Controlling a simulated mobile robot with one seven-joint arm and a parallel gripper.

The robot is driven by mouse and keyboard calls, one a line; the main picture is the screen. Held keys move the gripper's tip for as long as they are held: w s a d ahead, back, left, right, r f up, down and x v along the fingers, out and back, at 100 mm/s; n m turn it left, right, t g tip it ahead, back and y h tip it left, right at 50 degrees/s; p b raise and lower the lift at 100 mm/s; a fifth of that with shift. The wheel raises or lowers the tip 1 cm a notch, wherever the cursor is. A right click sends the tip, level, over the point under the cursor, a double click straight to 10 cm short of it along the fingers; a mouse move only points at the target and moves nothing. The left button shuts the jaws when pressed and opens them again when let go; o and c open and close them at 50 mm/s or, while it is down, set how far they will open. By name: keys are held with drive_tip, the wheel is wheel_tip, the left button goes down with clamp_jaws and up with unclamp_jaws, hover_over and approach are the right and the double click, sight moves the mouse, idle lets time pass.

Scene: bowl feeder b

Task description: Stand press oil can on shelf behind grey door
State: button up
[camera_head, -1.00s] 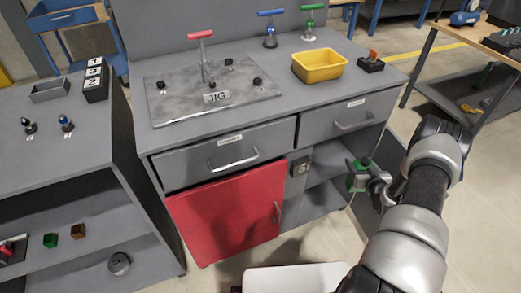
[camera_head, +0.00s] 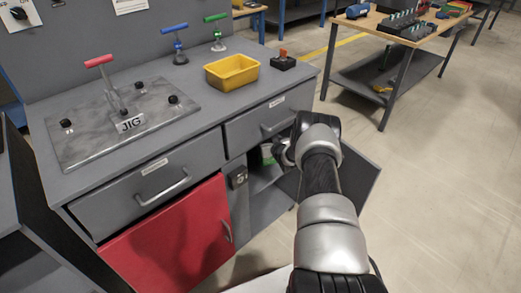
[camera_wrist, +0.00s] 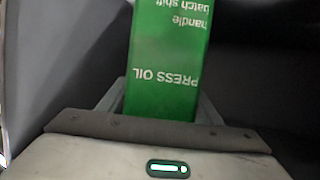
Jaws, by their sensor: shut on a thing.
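The green press oil can (camera_head: 266,153) is at the opening of the right-hand cupboard, partly inside, below the right drawer. In the wrist view the can (camera_wrist: 168,65) fills the upper middle, its "PRESS OIL" label upside down. My gripper (camera_head: 275,154) is shut on it, with a finger on each side in the wrist view. The grey door (camera_head: 357,185) stands open to the right of my arm. The grey shelf (camera_head: 262,183) shows below the can. Any gap between can and shelf is hard to tell. My wrist hides part of the cupboard.
The red door (camera_head: 170,245) is shut, left of the opening. A lock box (camera_head: 238,177) sits on the post between them. The right drawer (camera_head: 265,122) is just above my gripper. The yellow bin (camera_head: 232,72) and the jig plate (camera_head: 85,135) are on top.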

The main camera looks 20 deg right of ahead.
drive_tip(key=w+a+f+b, duration=0.1)
drive_tip(key=w+f+b, duration=0.2)
drive_tip(key=f, duration=0.3)
drive_tip(key=shift+f, duration=0.4)
drive_tip(key=shift+f, duration=0.1)
drive_tip(key=o, duration=1.6)
drive_tip(key=shift+f, duration=0.15)
